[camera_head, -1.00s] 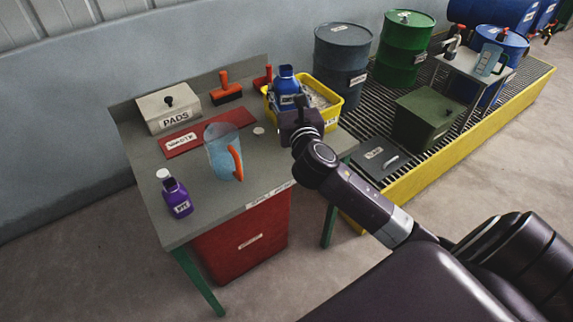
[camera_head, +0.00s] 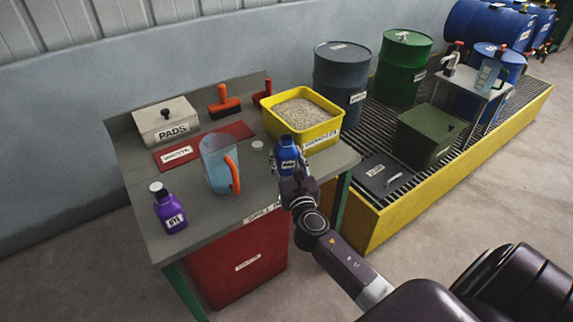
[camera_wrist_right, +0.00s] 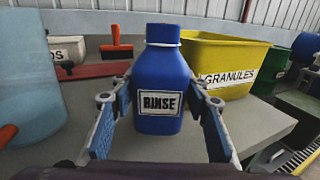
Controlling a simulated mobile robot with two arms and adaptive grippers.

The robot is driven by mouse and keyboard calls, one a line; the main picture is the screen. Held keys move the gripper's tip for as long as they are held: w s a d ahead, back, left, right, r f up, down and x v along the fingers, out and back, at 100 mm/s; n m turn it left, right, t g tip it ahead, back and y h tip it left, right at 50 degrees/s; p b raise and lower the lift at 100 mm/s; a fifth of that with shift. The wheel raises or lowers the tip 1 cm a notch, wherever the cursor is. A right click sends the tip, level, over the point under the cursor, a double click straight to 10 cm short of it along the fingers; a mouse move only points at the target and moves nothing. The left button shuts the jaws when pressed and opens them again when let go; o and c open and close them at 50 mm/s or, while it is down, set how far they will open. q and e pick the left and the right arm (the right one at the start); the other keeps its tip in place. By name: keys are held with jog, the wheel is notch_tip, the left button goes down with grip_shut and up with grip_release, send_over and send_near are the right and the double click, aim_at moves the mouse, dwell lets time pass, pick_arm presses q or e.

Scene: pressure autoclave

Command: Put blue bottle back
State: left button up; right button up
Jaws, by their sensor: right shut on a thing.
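The blue bottle (camera_head: 287,158) has a dark blue cap and a RINSE label. It is upright at the right front of the grey bench (camera_head: 215,207), in front of the yellow granules bin. My right gripper (camera_head: 290,172) is shut on it. In the right wrist view the blue bottle (camera_wrist_right: 160,85) stands between the two blue-padded fingers of the right gripper (camera_wrist_right: 160,125). I cannot tell whether its base touches the bench top. My left gripper is not in view.
A clear jug (camera_head: 217,165) with an orange handle and a purple bottle (camera_head: 170,210) stand on the bench. Behind are the yellow granules bin (camera_head: 325,132), a red waste mat (camera_head: 228,138) and a pads box (camera_head: 163,122).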

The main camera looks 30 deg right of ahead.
jog(key=shift+f, duration=0.75)
jog(key=shift+f, duration=0.2)
jog(key=o, duration=1.4)
jog(key=shift+r, duration=0.1)
jog(key=shift+r, duration=0.15)
jog(key=v, duration=1.2)
